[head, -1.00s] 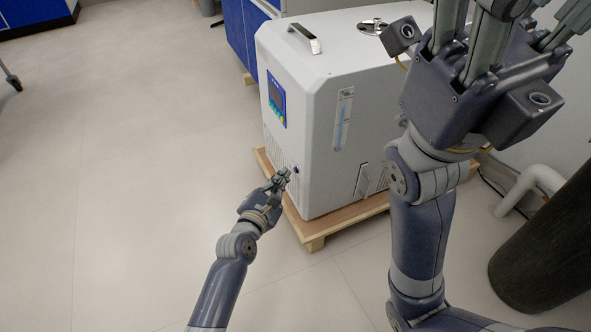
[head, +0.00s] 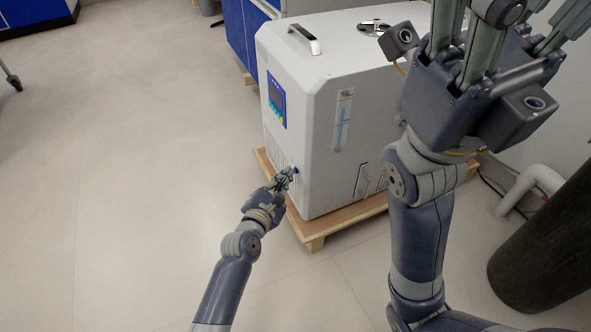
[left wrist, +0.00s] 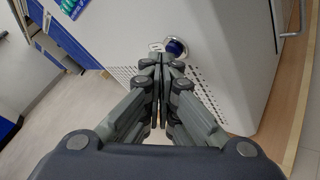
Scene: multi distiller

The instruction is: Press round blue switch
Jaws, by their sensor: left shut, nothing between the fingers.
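The round blue switch (left wrist: 176,46) has a silver ring and sits on the front face of the white distiller (head: 330,60). In the head view it is a small blue spot (head: 296,170) low on the machine, beside my left fingertips. My left gripper (head: 287,174) is shut and empty. In the left wrist view its closed fingertips (left wrist: 162,62) are just below the switch and very close to it; I cannot tell whether they touch. My right gripper (head: 500,30) is raised at the upper right, in front of part of the machine, its fingertips partly cut off.
The distiller stands on a wooden pallet (head: 345,216). A display panel (head: 277,99) is above the switch. A dark cylinder (head: 545,250) and a white pipe (head: 530,185) are at the right.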

